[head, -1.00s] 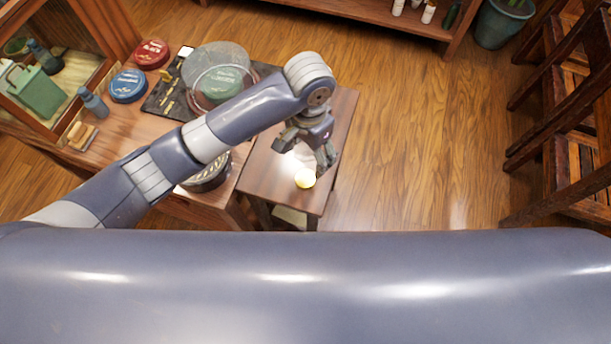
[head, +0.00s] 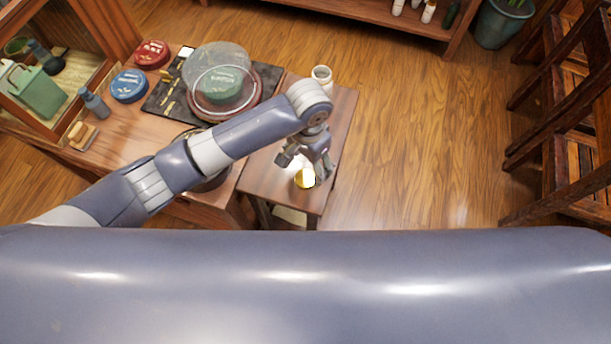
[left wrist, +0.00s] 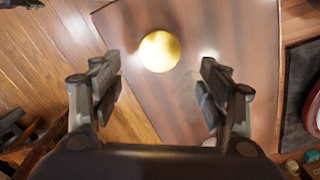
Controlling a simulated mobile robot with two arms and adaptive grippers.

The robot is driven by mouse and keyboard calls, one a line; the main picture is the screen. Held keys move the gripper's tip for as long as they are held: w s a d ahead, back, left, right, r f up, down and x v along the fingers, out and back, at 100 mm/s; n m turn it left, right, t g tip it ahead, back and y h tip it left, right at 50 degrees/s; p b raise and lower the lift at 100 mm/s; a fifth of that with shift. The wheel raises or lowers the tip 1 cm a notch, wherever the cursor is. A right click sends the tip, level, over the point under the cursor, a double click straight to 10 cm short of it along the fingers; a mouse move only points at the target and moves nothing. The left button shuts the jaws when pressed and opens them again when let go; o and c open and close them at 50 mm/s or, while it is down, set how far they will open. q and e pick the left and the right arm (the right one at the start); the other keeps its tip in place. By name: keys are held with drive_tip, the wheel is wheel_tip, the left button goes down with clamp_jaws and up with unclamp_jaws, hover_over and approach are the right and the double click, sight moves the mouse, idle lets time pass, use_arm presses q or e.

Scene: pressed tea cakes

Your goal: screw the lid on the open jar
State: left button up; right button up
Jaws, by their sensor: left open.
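The gold round lid (head: 305,179) lies on the small wooden side table. It also shows as a bright gold disc in the left wrist view (left wrist: 159,51). A pale jar (head: 321,76), upright with its mouth uncovered, stands at the far end of the same table, partly behind my arm. My left gripper (head: 306,163) is open and empty near the lid. In the left wrist view its fingers (left wrist: 161,82) are spread wide, with the lid beyond them and between their lines. My right gripper is not in view.
Left of the side table (head: 338,125), a larger table holds a dark mat (head: 160,105), a glass-covered green tea cake (head: 220,83), a blue tin (head: 129,86) and a red tin (head: 151,54). Open floor (head: 430,130) lies to the right, with wooden furniture (head: 570,120) beyond.

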sight(306, 177)
use_arm(q)
drive_tip(key=f, duration=0.2)
drive_tip(key=f+p, duration=0.1)
drive_tip(key=f, duration=0.1)
drive_tip(key=shift+s+a, duration=0.15)
drive_tip(key=shift+s, duration=0.1)
drive_tip(key=shift+f, duration=0.6)
drive_tip(key=shift+c, duration=0.3)
drive_tip(key=c, duration=0.7)
